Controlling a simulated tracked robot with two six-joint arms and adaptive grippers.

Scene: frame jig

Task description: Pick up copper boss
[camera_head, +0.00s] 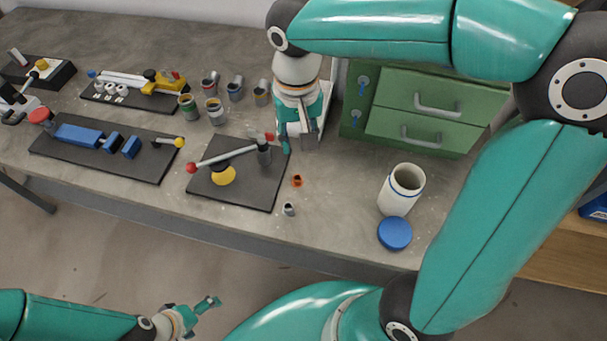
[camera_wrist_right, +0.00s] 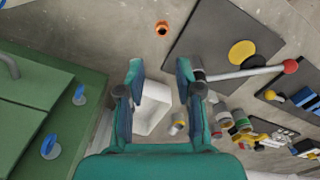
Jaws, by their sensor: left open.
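The copper boss (camera_head: 297,180) is a small orange-copper ring on the grey bench, just right of a dark plate. It also shows near the top of the right wrist view (camera_wrist_right: 162,28). My right gripper (camera_head: 298,143) is above the bench, on the drawer-unit side of the boss. In the right wrist view (camera_wrist_right: 160,68) its two fingers are apart with nothing held, and the boss lies beyond the tips. My left gripper (camera_head: 209,304) is open and empty, low in front of the bench.
The dark plate (camera_head: 270,196) carries a rod with a red ball and a yellow disc. A small grey boss (camera_head: 289,209) lies near the front edge. A green drawer unit (camera_head: 410,110), white jar (camera_head: 401,190) and blue lid (camera_head: 394,233) are to the right. A white bin (camera_wrist_right: 152,108) is below my right fingers.

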